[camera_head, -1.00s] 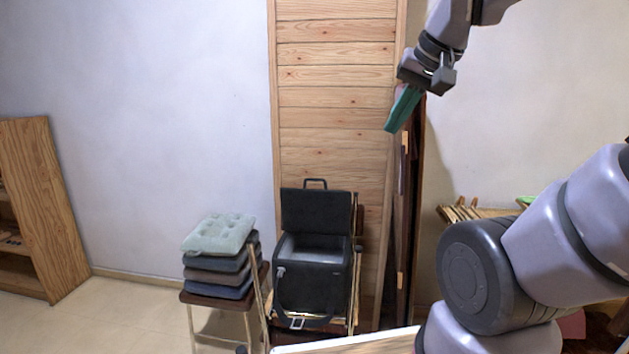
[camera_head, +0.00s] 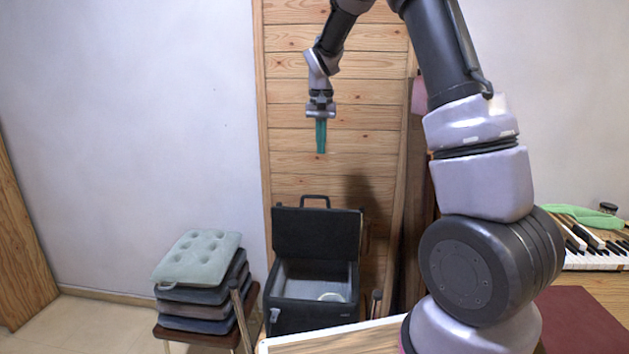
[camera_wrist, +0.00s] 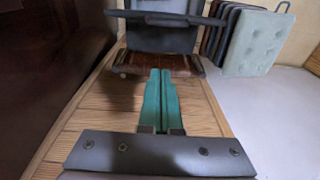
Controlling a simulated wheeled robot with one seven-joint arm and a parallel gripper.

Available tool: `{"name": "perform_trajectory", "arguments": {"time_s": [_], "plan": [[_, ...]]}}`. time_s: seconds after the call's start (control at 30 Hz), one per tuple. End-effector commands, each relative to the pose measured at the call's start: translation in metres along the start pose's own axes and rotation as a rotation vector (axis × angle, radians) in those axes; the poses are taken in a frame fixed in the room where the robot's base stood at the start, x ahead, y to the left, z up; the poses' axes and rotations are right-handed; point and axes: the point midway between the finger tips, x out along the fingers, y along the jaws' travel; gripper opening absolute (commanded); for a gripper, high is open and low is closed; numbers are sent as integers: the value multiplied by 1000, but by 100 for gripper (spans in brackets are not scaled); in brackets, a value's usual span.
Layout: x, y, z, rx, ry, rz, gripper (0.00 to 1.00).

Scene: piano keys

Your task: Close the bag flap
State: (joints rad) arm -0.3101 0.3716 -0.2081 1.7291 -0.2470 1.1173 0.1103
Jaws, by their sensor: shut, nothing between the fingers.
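The black bag (camera_head: 311,319) stands open beside the stack of cushions, in the lower middle of the head view. Its flap (camera_head: 317,234) stands upright at the back, with a handle on top, and the pale grey inside shows. My gripper (camera_head: 321,151) has teal fingers that point down. It appears above the flap in the picture, clear of it, with the wooden panel behind. In the wrist view my gripper (camera_wrist: 160,72) has its two fingers together with nothing between them. A grey and dark shape at that view's top is cut off; I cannot tell which bag part it is.
A stack of cushions (camera_head: 199,258) sits on a chair left of the bag. A white-edged surface (camera_head: 330,338) lies in front. Piano keys (camera_head: 598,245) and a green object (camera_head: 580,214) are at the right. The wall area above the cushions is free.

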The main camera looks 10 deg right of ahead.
Motion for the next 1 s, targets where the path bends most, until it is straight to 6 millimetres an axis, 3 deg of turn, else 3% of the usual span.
{"name": "perform_trajectory", "arguments": {"time_s": [0.27,0.67,0.8,1.0], "plan": [[27,-3,-3,-2,-8,14,0],[110,-2,-2,-3,-8,14,0],[113,-2,20,-5,-6,11,0],[116,-2,34,-3,-5,11,0]]}}
